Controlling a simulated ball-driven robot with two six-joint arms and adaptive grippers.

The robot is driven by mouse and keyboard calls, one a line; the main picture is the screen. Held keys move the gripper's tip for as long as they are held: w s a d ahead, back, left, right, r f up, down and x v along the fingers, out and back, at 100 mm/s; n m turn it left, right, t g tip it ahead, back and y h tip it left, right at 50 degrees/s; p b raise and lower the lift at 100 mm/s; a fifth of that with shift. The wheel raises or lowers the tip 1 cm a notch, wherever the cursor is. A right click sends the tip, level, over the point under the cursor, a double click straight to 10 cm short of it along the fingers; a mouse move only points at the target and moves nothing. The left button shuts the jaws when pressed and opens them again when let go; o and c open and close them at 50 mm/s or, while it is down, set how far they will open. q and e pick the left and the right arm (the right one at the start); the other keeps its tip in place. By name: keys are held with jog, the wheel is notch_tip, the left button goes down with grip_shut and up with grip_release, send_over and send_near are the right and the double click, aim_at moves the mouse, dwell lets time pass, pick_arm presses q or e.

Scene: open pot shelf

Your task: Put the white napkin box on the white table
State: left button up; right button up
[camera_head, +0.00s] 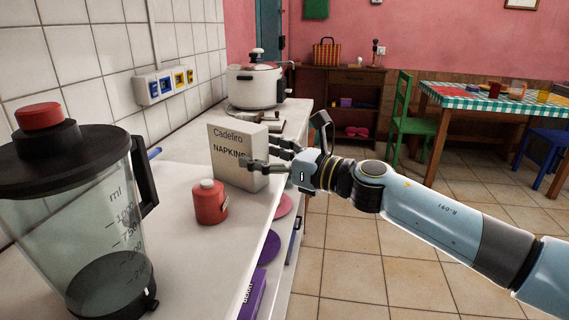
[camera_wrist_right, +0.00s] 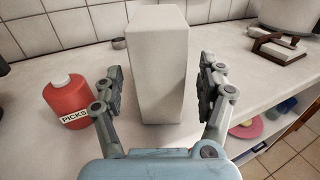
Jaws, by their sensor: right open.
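The white napkin box (camera_head: 230,160), lettered "NAPKINS", stands upright on a white counter (camera_head: 190,262) along the tiled wall. It also shows in the right wrist view, where the box (camera_wrist_right: 157,70) stands between the fingers. My right gripper (camera_head: 262,155) reaches in from the right. It is open, with one finger on each side of the box; in the wrist view (camera_wrist_right: 162,78) gaps show between the fingers and the box. I see no separate white table; this counter is the only white surface of that kind. My left gripper is not in view.
A red picks bottle (camera_head: 211,202) stands close in front of the box. A blender (camera_head: 85,220) is at the near left. A white cooker (camera_head: 256,84) is at the back of the counter. A table with a checkered cloth (camera_head: 470,97) stands far right.

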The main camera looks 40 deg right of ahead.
jog(key=b+v, duration=0.1)
jog(key=v, duration=0.1)
jog(key=f+b+v, duration=0.1)
jog(key=b+v, duration=0.1)
jog(key=shift+d, duration=0.15)
pick_arm(q)
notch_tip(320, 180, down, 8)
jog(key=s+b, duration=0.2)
jog(key=b, duration=0.3)
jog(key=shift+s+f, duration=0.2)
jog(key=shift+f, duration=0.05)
pick_arm(e)
jog(key=shift+s+d+r, duration=0.1)
jog(key=shift+s+r, duration=0.1)
jog(key=shift+s, duration=0.35)
jog(key=shift+s+d+r, duration=0.1)
jog(key=shift+s+r, duration=0.1)
jog(key=shift+s, duration=0.3)
